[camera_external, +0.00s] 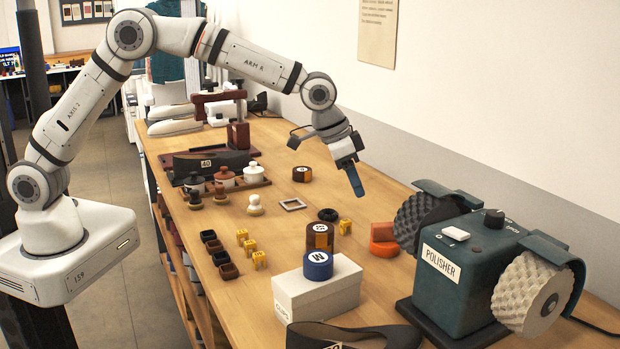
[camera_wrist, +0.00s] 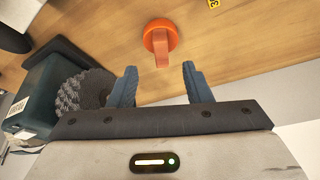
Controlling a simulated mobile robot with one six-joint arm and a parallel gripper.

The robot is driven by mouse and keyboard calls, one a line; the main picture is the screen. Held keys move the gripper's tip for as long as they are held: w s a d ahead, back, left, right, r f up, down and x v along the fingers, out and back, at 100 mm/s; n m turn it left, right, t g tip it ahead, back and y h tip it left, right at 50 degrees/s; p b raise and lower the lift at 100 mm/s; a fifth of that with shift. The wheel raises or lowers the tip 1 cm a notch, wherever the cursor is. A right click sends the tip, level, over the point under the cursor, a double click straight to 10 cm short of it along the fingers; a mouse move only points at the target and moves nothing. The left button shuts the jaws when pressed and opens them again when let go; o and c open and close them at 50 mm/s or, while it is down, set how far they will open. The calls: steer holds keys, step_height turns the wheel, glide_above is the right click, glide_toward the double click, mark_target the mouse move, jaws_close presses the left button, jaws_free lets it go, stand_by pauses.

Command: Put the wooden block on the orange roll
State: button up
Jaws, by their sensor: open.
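The orange roll (camera_external: 384,249) lies flat on the bench, left of the polisher; it also shows in the wrist view (camera_wrist: 160,26). An orange-brown block (camera_external: 382,232), seemingly the wooden block, rests on top of it. In the wrist view the block (camera_wrist: 161,55) reaches from the roll's middle past its rim toward me. My gripper (camera_external: 356,188) is above and behind the roll, pointing down. Its two blue fingers (camera_wrist: 159,70) are apart with nothing between them, and the block is clear of both. The contact under the block is hidden.
The teal polisher (camera_external: 465,275) with grey wheels stands to the right. A black ring (camera_external: 328,215) and yellow number markers (camera_external: 345,227) lie to the left. The wall is behind.

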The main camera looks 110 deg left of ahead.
steer(key=s+d+r+m+h, duration=0.1)
steer(key=s+d+r, duration=0.4)
steer(key=s+d, duration=0.3)
steer(key=s+d+r+m, duration=0.1)
steer(key=s+d+r, duration=0.4)
steer(key=s+d, duration=0.25)
steer(key=s+d+m, duration=0.1)
steer(key=s+d, duration=0.2)
steer(key=s, duration=0.5)
steer(key=s+d+f, duration=0.1)
steer(key=s+d, duration=0.3)
steer(key=s, duration=0.5)
steer(key=s+d+f+m+g, duration=0.1)
steer(key=s+d, duration=0.2)
steer(key=s, duration=0.5)
steer(key=shift+s+d+f+m+h, duration=0.25)
steer(key=shift+s+d+m+h, duration=0.05)
steer(key=shift+h, duration=0.1)
